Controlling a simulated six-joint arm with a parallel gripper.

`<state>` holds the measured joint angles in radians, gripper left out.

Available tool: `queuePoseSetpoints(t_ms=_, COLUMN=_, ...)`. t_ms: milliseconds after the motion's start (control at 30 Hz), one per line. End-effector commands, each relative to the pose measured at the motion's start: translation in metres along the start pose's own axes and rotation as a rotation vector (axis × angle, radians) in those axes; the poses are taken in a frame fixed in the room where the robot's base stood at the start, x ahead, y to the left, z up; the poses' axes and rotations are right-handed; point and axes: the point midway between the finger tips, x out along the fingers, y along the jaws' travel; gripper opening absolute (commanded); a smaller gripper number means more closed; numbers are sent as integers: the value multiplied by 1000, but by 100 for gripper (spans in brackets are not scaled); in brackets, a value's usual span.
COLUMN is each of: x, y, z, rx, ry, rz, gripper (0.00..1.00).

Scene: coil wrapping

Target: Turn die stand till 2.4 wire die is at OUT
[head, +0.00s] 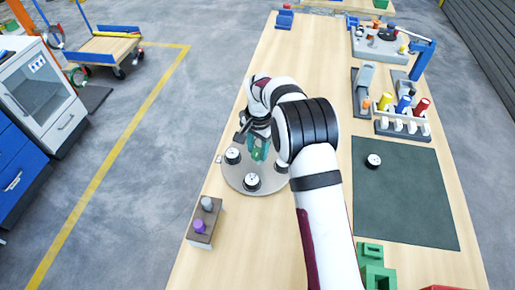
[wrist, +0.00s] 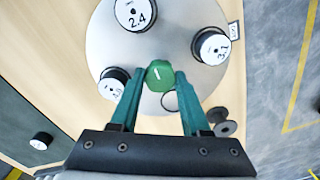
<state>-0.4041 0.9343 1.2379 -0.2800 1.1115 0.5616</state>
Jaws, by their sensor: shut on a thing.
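The die stand is a round grey turntable (head: 234,178), also in the wrist view (wrist: 180,20). My gripper (wrist: 160,75) is shut on its green centre knob (wrist: 159,77); in the head view the arm partly covers the gripper (head: 259,152). The 2.4 wire die (wrist: 136,13) is at the top of the wrist view, on the near side of the stand in the head view (head: 251,182). Another die, seemingly 3.1 (wrist: 212,46), sits beside a small white card (wrist: 234,31) at the stand's edge; its lettering is unreadable. A third die (wrist: 113,84) is on the opposite side.
A separate die (head: 373,160) lies on the dark green mat (head: 405,205) to the right. A block with grey and purple pegs (head: 203,225) stands near the table's left edge. A rack with yellow, blue and red pieces (head: 402,125) stands at the right.

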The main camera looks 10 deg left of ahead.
Motion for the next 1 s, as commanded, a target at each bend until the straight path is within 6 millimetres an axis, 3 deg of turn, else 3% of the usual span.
queuePoseSetpoints(t_ms=667, x=-1, y=0, z=0, rx=6, ry=0, rz=0, gripper=0)
queuePoseSetpoints(t_ms=1000, x=-1, y=0, z=0, rx=90, ry=3, rz=0, gripper=0)
